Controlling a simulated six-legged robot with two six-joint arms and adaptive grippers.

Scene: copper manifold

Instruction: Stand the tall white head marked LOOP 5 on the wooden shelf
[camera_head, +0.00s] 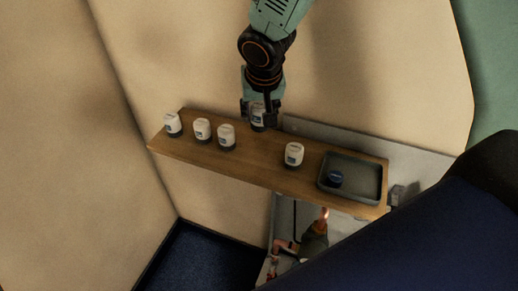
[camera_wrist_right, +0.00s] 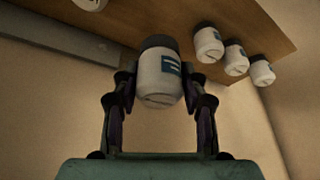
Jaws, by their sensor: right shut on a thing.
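My right gripper (camera_head: 261,112) comes down from the top and is shut on a white head with a dark end (camera_head: 258,117), at the back edge of the wooden shelf (camera_head: 250,160). The head looks upright in the head view; I cannot tell whether it touches the shelf. In the right wrist view the held head (camera_wrist_right: 158,80) sits between both fingers of my right gripper (camera_wrist_right: 158,92). Its blue label shows a pale mark; the full text is not readable. My left gripper is not in view.
Three similar white heads (camera_head: 202,130) stand on the shelf's left part. Another head (camera_head: 294,154) stands right of the gripper. A dark tray (camera_head: 376,182) with a small dark blue item (camera_head: 335,178) lies at the right end. Copper pipework (camera_head: 285,245) is below.

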